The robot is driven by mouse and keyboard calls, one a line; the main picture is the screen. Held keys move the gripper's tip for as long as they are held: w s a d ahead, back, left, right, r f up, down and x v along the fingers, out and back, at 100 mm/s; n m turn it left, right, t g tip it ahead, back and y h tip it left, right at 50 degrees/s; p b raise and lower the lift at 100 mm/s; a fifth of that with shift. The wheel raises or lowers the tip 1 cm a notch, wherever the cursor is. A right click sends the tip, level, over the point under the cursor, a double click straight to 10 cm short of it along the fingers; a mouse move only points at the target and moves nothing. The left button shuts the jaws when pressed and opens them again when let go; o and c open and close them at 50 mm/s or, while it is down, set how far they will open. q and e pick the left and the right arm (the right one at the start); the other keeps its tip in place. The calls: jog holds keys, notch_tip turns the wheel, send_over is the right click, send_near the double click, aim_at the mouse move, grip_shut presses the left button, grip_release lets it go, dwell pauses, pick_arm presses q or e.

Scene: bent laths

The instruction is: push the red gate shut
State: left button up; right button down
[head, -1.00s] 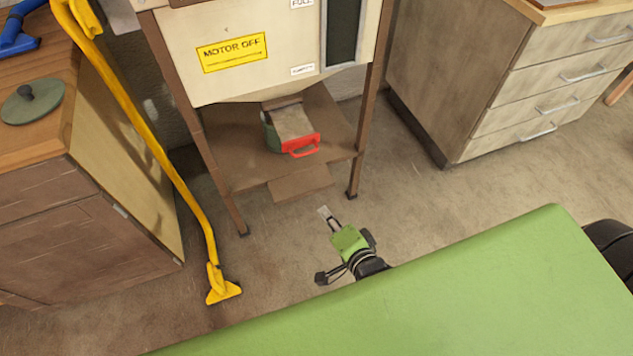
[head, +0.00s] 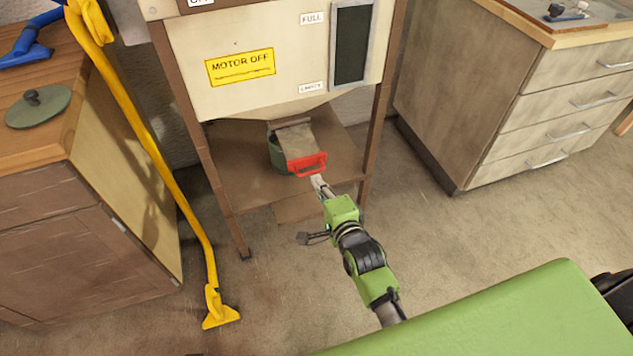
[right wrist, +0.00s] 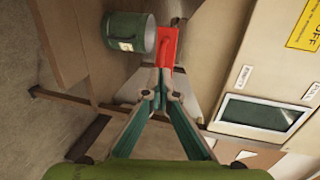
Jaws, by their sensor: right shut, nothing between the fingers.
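The red gate (head: 310,166) with its loop handle sits at the front end of the grey chute (head: 297,139) below the cream hopper. It also shows in the right wrist view (right wrist: 168,47), straight ahead of the fingertips. My right gripper (head: 318,181) is shut and empty, its tips right by the near side of the red gate. In the right wrist view the fingertips (right wrist: 161,76) meet close to the gate's edge; I cannot tell whether they touch it. A green bucket (right wrist: 130,35) stands beside the gate, partly under the chute. My left gripper is not in view.
The hopper (head: 285,60) stands on brown legs with a low shelf (head: 235,190) under it. A yellow pole (head: 160,150) leans at the left cabinet. A drawer cabinet (head: 480,100) stands at the right.

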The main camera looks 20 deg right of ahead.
aim_at(308, 159)
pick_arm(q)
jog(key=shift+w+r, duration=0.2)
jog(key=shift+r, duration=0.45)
pick_arm(e)
jog(key=shift+x, duration=0.8)
jog(key=shift+w, duration=0.35)
jog(key=x, duration=0.2)
jog(key=r+b+x, duration=0.1)
jog(key=x, duration=0.4)
jog(key=shift+w+r, duration=0.2)
jog(key=shift+w, duration=0.25)
jog(key=shift+w+b, duration=0.25)
jog(key=shift+b, duration=0.05)
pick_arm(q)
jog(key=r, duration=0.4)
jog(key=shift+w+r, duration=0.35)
pick_arm(e)
jog(key=shift+r, duration=0.2)
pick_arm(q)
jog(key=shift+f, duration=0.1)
pick_arm(e)
jog(key=shift+r, duration=0.1)
